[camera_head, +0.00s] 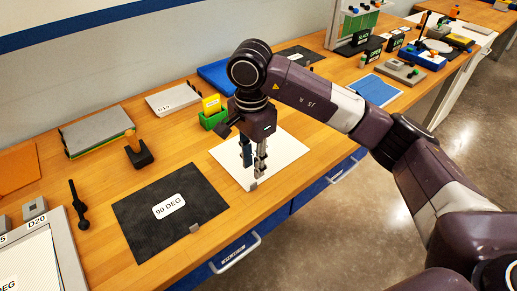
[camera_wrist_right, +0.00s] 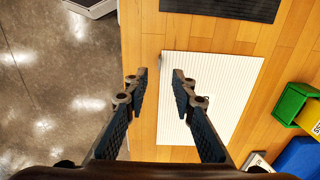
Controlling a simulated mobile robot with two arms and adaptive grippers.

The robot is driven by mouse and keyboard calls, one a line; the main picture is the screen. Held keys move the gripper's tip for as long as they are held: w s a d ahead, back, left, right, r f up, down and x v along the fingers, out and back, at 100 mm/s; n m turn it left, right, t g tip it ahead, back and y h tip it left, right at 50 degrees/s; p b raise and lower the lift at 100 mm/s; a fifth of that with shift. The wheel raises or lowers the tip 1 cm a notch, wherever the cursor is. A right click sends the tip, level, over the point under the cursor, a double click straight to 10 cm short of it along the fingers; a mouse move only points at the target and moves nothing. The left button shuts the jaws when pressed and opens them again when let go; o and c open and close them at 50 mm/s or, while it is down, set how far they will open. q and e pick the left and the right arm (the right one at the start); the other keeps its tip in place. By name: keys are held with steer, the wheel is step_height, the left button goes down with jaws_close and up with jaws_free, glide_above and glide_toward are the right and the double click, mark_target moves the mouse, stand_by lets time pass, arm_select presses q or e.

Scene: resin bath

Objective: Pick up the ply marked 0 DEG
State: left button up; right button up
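A white ribbed ply (camera_head: 285,150) lies flat on the wooden bench; it also shows in the right wrist view (camera_wrist_right: 225,90). I see no label on it; the arm and gripper cover part of it. My right gripper (camera_head: 254,172) points down over this ply. In the right wrist view the gripper (camera_wrist_right: 159,74) is open and empty, with its fingertips near one edge of the ply. I cannot tell whether the tips touch it. Another pale sheet (camera_head: 35,262) at the bottom left has a cut-off label ending in "DEG". My left gripper is not in view.
A dark ply (camera_head: 150,225) marked 90 DEG lies to the left with a small grey tab at its edge. A green bin (camera_head: 212,119) and a blue tray (camera_head: 215,75) stand behind the gripper. A drawer handle (camera_head: 235,254) sticks out at the bench front.

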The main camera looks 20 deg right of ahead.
step_height(320, 180, down, 6)
steer(key=shift+f+p, duration=0.1)
steer(key=shift+p, duration=1.1)
steer(key=shift+f, duration=0.35)
jaws_close()
